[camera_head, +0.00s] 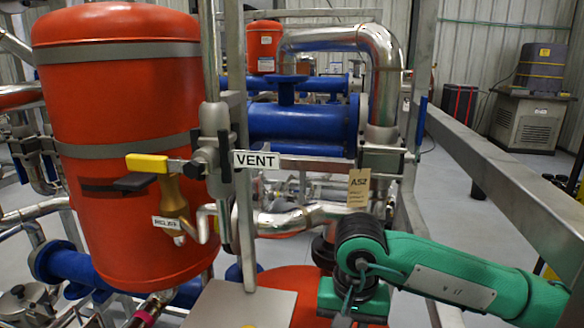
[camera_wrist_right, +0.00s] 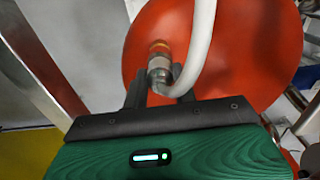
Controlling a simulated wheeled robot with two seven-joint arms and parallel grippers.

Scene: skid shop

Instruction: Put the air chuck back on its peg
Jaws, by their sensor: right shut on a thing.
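The air chuck (camera_wrist_right: 159,66) is a small metal fitting with a brass-coloured end and a pale hose (camera_wrist_right: 203,40) curving up from it. It shows in the right wrist view between the dark fingers of my right gripper (camera_wrist_right: 160,84), which is shut on it. Behind it is a rounded red surface; I cannot tell whether the chuck touches it. In the head view my green right arm reaches in from the right, with the wrist low at the bottom edge; the fingers and chuck are hidden there. I cannot pick out the peg. My left gripper is not in view.
A large red tank (camera_head: 120,220) stands at left, with a yellow-handled valve (camera_head: 147,164) beside it. A steel post with a VENT label (camera_head: 256,160) rises centrally. A tag (camera_head: 358,188) hangs near my arm. A steel rail (camera_head: 500,175) slants across the right.

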